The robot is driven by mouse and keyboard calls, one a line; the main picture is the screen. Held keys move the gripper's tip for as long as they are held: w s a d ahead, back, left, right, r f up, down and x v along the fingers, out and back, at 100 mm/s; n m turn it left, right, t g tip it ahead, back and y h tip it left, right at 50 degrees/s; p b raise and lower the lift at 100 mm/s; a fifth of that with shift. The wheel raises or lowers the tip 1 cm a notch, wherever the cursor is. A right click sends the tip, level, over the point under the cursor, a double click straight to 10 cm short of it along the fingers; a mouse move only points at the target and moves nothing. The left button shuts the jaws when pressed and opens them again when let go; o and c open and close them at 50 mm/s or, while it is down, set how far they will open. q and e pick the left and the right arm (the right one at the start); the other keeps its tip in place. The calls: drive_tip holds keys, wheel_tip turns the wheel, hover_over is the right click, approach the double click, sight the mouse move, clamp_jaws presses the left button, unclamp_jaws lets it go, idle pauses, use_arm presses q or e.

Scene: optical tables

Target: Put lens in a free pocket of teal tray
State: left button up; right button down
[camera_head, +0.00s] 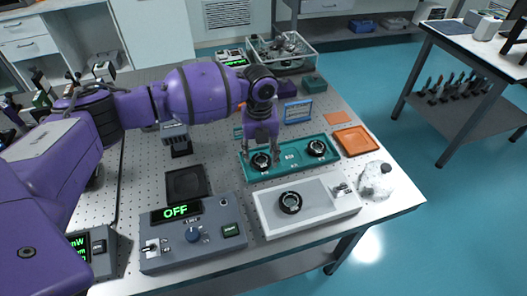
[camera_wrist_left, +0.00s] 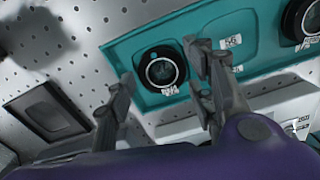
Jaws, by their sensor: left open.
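The teal tray (camera_head: 288,172) lies on the optical table, and it also shows in the wrist view (camera_wrist_left: 118,50). A black ring-mounted lens (camera_head: 261,161) sits at its left end, seen face-on in the wrist view (camera_wrist_left: 162,70). A second lens (camera_head: 316,148) sits at its right end, partly cut off in the wrist view (camera_wrist_left: 301,20). The tray's middle, with a small label, holds no lens. Another black ring lens (camera_head: 290,202) is on the white-and-grey block. My left gripper (camera_head: 262,152) is open and points down over the tray's left lens, fingers apart around it in the wrist view.
In front stand a grey box reading OFF (camera_head: 192,236) and the white-and-grey block (camera_head: 328,214). A black square pad (camera_head: 186,183) lies left of the tray. An orange tray (camera_head: 355,141) and a crumpled white item (camera_head: 376,180) are to the right.

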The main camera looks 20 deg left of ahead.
sight(260, 160)
use_arm(q)
wheel_tip(260, 160, up, 11)
idle(0.3)
